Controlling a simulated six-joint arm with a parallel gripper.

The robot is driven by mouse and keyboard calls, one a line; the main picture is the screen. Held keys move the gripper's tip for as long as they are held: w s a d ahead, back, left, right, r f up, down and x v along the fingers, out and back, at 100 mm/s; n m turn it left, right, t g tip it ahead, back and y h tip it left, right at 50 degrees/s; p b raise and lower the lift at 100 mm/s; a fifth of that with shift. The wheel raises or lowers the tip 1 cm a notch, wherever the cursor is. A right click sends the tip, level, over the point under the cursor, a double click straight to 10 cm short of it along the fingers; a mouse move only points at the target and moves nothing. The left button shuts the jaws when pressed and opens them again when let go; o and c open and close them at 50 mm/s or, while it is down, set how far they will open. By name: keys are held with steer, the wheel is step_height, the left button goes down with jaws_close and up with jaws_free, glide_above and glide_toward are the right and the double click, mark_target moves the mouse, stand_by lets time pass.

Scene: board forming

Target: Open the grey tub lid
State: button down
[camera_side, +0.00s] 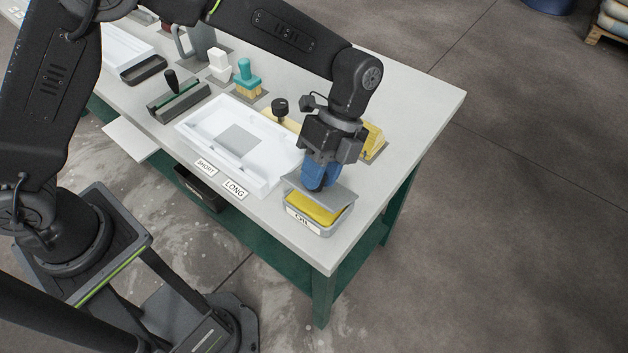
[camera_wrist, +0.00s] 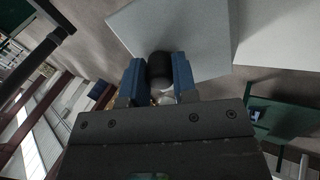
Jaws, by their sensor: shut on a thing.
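The grey tub (camera_side: 322,228) stands near the front right corner of the table, with a white label on its front. Something yellow (camera_side: 313,208) shows inside it. The grey lid (camera_side: 340,197) is off the front of the rim and sits tilted over the tub; whether its back edge still touches the tub is hidden. My gripper (camera_side: 319,183) is above the tub, its blue fingers shut on the lid's dark knob. In the wrist view, the black knob (camera_wrist: 160,66) is between the two blue fingers, with the lid's flat plate (camera_wrist: 190,28) beyond.
A white tray (camera_side: 190,128) lies left of the tub, with SHORT and LONG labels at its front. A yellow object (camera_side: 374,139) stands behind my gripper. A teal-handled brush (camera_side: 246,80) and a dark-handled tool (camera_side: 178,101) are farther back. The table's right end is clear.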

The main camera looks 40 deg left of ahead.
steer(key=shift+w+r+g, duration=0.3)
steer(key=shift+w+g, duration=0.45)
steer(key=shift+g, duration=0.35)
steer(key=shift+w+r+g, duration=0.3)
steer(key=shift+w+g, duration=0.4)
steer(key=shift+g, duration=0.4)
steer(key=c, duration=0.9)
jaws_free()
steer(key=shift+s, duration=0.1)
